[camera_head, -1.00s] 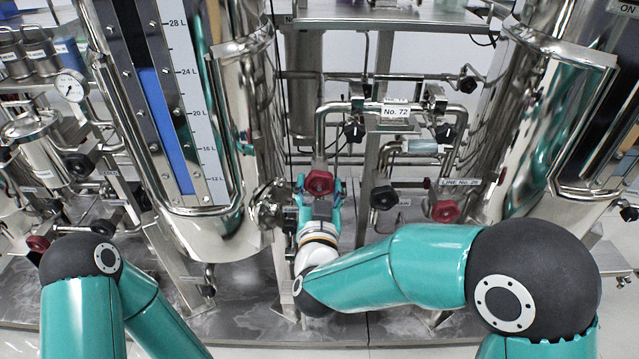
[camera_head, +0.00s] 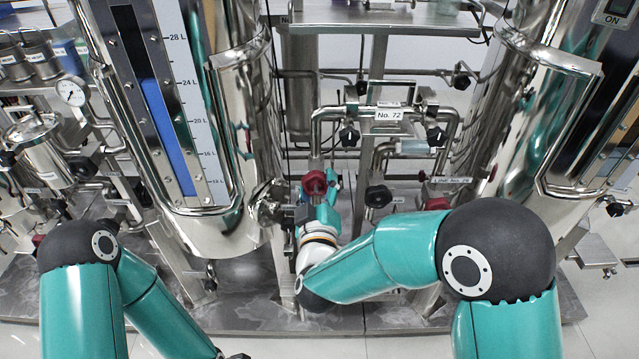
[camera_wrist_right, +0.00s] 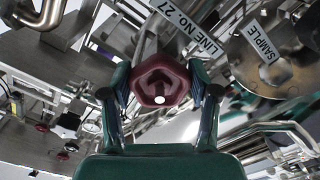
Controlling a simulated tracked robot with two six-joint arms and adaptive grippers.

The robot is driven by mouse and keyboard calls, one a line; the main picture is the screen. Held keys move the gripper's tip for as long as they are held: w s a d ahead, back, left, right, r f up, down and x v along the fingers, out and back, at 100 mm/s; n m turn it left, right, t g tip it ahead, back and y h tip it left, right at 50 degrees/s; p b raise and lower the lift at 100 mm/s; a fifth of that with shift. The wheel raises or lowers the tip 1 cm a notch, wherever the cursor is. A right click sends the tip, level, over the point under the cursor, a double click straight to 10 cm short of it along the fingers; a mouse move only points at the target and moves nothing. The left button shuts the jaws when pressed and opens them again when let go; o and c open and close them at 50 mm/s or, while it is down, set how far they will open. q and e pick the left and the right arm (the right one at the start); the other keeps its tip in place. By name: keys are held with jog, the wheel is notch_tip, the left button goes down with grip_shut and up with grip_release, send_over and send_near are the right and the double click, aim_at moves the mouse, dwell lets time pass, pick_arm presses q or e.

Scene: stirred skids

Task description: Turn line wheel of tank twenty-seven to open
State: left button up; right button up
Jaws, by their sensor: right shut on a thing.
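The red line wheel (camera_head: 314,182) sits on the pipework at the centre of the head view, right of the left-hand tank. In the right wrist view the dark red wheel (camera_wrist_right: 160,82) lies between my two fingers, beside a label reading LINE No. 27 (camera_wrist_right: 190,28). My right gripper (camera_head: 322,194) is shut on this wheel from the front, with a finger on either side of its rim. The lower part of the wheel's mount is partly hidden by the gripper. My left arm is folded down at the left; its gripper is outside the view.
The left tank (camera_head: 225,150) has a blue level gauge (camera_head: 165,130). A plate reading No. 72 (camera_head: 389,115) and several black knobs, one at right (camera_head: 378,196), sit close to the wheel. Another steel tank (camera_head: 560,130) stands at right. A SAMPLE label (camera_wrist_right: 262,40) shows in the wrist view.

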jog(key=shift+f+n, duration=0.1)
jog(key=shift+n, duration=0.4)
jog(key=o, duration=1.2)
jog(key=shift+c, duration=0.2)
jog(key=s, duration=1.2)
